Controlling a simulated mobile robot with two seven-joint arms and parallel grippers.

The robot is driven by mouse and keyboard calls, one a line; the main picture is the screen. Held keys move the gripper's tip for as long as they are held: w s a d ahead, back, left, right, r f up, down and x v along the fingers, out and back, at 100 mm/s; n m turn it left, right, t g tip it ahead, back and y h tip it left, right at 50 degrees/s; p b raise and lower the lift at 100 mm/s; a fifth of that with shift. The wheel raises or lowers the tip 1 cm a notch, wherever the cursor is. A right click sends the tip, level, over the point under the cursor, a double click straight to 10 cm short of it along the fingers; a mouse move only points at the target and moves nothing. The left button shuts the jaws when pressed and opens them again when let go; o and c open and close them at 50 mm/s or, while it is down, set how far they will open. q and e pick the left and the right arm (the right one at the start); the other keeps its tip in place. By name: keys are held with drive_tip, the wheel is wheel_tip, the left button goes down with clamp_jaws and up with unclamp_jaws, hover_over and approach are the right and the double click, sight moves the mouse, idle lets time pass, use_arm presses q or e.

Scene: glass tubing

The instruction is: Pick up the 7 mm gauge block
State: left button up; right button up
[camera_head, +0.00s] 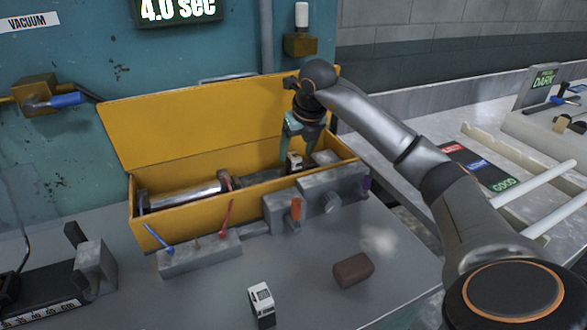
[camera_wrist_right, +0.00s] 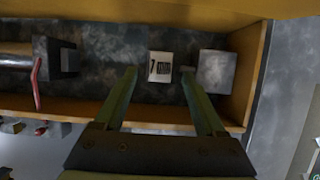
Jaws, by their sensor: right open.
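The 7 mm gauge block (camera_wrist_right: 161,67) has a pale face marked 7 and sits inside the yellow box. In the head view the block (camera_head: 294,162) shows at the right end of the box, just below my right gripper (camera_head: 304,134). My right gripper is open and points down into the box. In the right wrist view the block appears between the fingertips (camera_wrist_right: 160,73), with a gap on each side; I cannot tell how far beyond them it is. My left gripper is not in view.
The yellow box (camera_head: 150,228) has its lid open against the wall. A grey block (camera_wrist_right: 216,72) lies close right of the gauge block. A metal cylinder (camera_head: 185,194) lies at left inside. Another pale-faced block (camera_head: 262,303) and a brown piece (camera_head: 353,270) are on the table.

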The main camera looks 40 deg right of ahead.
sight(295, 157)
drive_tip(key=x, duration=0.5)
drive_tip(key=shift+f, duration=0.1)
drive_tip(key=shift+c, duration=0.2)
clamp_jaws()
idle(0.4)
